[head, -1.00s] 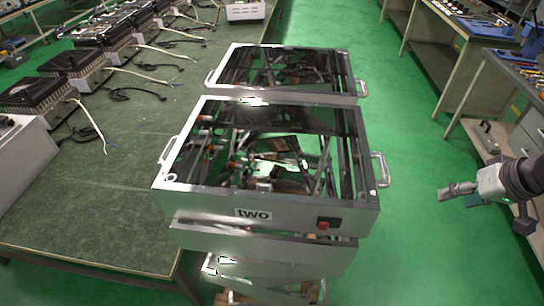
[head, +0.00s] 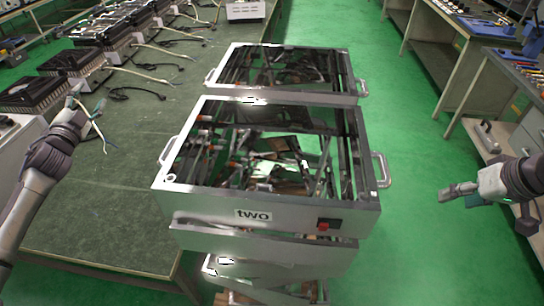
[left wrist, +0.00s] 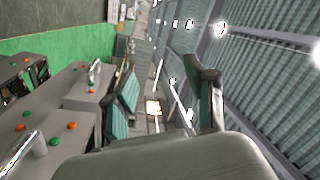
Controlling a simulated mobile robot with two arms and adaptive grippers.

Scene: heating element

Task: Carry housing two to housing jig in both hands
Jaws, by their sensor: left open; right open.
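Housing two (head: 280,210) is an open metal frame box marked "two", with a red switch at its front right. It sits on top of a stack in the middle of the head view. It has a handle on its left side (head: 168,150) and one on its right side (head: 380,170). My left gripper (head: 86,104) is open and empty, over the green bench left of the housing. Its fingers also show in the left wrist view (left wrist: 160,100). My right gripper (head: 459,193) is open and empty, to the right of the housing and apart from it. I cannot identify the housing jig.
A second similar housing (head: 285,50) stands right behind housing two. A green-topped bench (head: 110,215) on the left carries several black finned units with loose cables. Green floor (head: 415,130) is clear to the right, before a bench with tools (head: 490,85).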

